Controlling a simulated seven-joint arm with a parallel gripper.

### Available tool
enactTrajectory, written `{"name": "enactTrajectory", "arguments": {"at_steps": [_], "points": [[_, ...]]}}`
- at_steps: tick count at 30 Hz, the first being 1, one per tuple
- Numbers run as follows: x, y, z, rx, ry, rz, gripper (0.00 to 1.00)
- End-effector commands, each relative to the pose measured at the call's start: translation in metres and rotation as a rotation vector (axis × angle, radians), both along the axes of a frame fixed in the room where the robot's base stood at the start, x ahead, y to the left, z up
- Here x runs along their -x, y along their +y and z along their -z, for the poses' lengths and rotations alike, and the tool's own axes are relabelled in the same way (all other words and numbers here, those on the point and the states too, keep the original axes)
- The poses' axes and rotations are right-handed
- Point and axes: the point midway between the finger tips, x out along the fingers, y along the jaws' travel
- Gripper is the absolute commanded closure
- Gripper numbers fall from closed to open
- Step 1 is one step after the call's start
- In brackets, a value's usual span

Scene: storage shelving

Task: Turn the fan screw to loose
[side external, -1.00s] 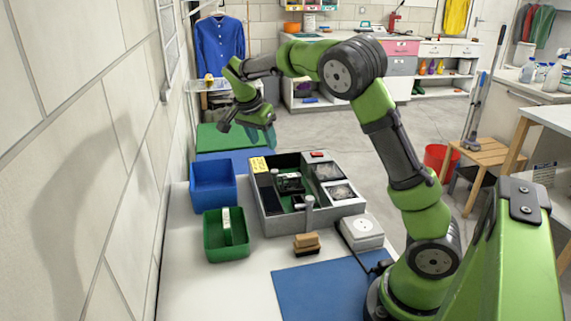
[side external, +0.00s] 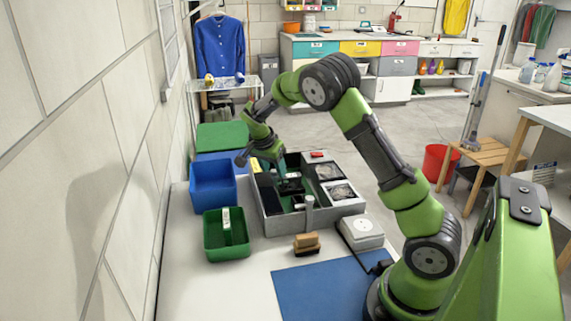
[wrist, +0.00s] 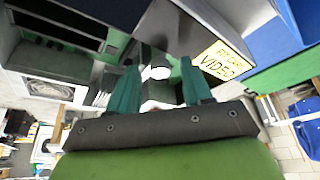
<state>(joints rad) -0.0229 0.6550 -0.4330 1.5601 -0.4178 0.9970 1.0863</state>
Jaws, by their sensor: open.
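A grey open case (side external: 285,226) with a green board inside stands on the white table. Two fans sit along its right side, a rear fan (side external: 329,171) and a front fan (side external: 342,192); a fan (wrist: 50,90) also shows at the left of the wrist view. I cannot make out the fan screw. My gripper (side external: 268,163) is over the back left part of the case, pointing down. In the wrist view, its two teal fingers (wrist: 160,78) are apart, with a small pale round spot between them. I see nothing held.
A yellow label (wrist: 225,60) lies beside my fingers. Left of the case are a blue bin (side external: 212,187) and a green bin (side external: 226,238). A brush (side external: 306,244) and a white box (side external: 361,232) stand in front. The blue mat (side external: 325,290) is clear.

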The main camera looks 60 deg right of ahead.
Motion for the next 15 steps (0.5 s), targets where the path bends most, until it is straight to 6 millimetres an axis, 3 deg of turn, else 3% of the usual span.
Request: {"name": "enactTrajectory", "arguments": {"at_steps": [1, 10, 15], "points": [[0.0000, 0.0001, -0.0002, 0.000, 0.000, 0.000, 0.53], [-0.0001, 0.0002, -0.0006, 0.000, 0.000, 0.000, 0.99], [-0.0001, 0.0003, -0.0007, 0.000, -0.001, -0.004, 1.00]]}}
